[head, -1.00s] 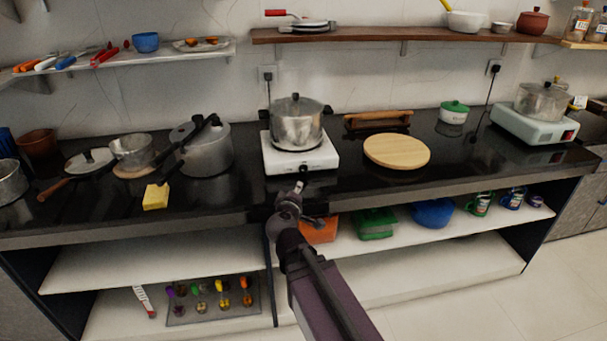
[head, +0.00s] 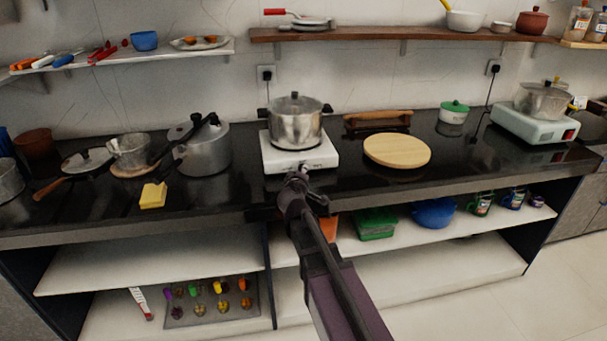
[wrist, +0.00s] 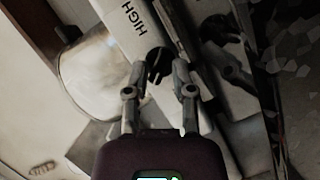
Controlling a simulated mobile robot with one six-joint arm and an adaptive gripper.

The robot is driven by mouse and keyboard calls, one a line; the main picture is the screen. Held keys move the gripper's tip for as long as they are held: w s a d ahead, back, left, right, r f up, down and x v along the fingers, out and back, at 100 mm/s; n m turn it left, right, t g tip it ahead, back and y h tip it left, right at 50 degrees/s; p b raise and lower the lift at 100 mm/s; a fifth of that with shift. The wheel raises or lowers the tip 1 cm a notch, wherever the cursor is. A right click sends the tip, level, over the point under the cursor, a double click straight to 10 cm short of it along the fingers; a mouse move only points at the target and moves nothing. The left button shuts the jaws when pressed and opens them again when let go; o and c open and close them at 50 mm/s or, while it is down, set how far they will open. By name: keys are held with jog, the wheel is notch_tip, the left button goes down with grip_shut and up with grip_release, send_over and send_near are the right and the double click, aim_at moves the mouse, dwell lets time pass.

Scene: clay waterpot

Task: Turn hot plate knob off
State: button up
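The white hot plate (head: 270,160) stands on the black counter with a steel pot (head: 295,125) on it. In the wrist view its white front panel (wrist: 120,14) carries the word HIGH, and the black knob (wrist: 157,62) shows beside it. My gripper (wrist: 160,68) is partly open, with one finger on each side of the knob. A small gap seems to show between the fingers and the knob; contact is unclear. In the head view my gripper (head: 298,172) is at the hot plate's front and hides the knob.
A round wooden board (head: 397,151) lies to the right of the hot plate. A pressure cooker (head: 204,150) and a yellow sponge (head: 153,195) are to the left. The counter's front edge runs beneath my arm.

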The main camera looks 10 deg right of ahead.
jog(key=shift+w+d, duration=0.1)
jog(key=shift+w, duration=0.2)
grip_shut()
jog(key=shift+d, duration=0.1)
jog(key=shift+m+p, duration=0.3)
jog(key=shift+p, duration=0.05)
jog(key=shift+m+p, duration=0.35)
jog(key=shift+m, duration=0.15)
jog(key=m+g+y+p, duration=0.1)
jog(key=m+y, duration=0.1)
jog(key=shift+r+m+p, duration=0.1)
jog(key=shift+m+p, duration=0.2)
jog(key=shift+d+m+g+y+p, duration=0.15)
jog(key=shift+m+g+y+p, duration=0.3)
jog(key=shift+m+y, duration=1.45)
jog(key=shift+m, duration=0.4)
